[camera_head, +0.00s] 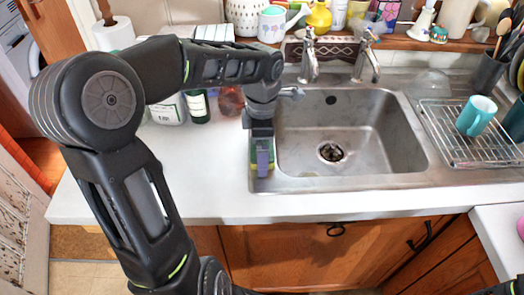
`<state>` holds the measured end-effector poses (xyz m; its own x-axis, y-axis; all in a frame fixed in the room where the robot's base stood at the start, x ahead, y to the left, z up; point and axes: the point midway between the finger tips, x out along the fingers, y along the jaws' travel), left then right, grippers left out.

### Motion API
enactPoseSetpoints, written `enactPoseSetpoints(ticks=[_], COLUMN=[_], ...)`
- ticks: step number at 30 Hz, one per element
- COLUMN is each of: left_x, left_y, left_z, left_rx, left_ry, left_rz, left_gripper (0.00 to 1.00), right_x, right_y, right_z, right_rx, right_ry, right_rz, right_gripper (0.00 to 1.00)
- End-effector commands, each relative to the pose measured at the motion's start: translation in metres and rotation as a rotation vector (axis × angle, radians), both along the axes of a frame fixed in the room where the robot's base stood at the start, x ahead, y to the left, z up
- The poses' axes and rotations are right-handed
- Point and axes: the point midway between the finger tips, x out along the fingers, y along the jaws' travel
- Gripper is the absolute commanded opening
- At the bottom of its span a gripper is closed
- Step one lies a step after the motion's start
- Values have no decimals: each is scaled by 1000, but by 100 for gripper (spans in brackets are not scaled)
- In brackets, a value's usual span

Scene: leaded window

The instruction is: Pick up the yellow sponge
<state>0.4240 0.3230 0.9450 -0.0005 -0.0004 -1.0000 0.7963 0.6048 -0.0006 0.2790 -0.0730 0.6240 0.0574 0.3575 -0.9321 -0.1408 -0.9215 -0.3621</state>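The yellow sponge (254,157) is at the left rim of the sink, partly hidden by my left gripper; a yellowish edge and a green part show. My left gripper (262,160) points down right at the sponge, with one greyish-purple finger in front of it. The other finger is hidden, so I cannot tell whether the gripper is open or closed on the sponge. My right gripper is not in view; only a small dark part of my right arm shows at the bottom right corner.
The steel sink (385,140) lies right of the sponge, with taps (310,55) behind. A drying rack (468,150) holds a teal mug (476,115) at the right. Bottles (197,106) stand behind my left arm. The front counter (180,200) is clear.

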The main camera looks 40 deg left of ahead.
Motion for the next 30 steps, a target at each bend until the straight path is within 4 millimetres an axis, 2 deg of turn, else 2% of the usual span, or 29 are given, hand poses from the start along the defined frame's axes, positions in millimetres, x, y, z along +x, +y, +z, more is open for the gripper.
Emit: enactPoseSetpoints(ticks=[11,30], left_x=[0,0], left_y=[0,0], left_z=[0,0], left_rx=[0,0], left_ry=[0,0], left_rz=[0,0], left_gripper=[99,47], right_x=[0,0], right_y=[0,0], right_z=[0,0], right_rx=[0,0], right_ry=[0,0], right_rz=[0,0], right_gripper=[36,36])
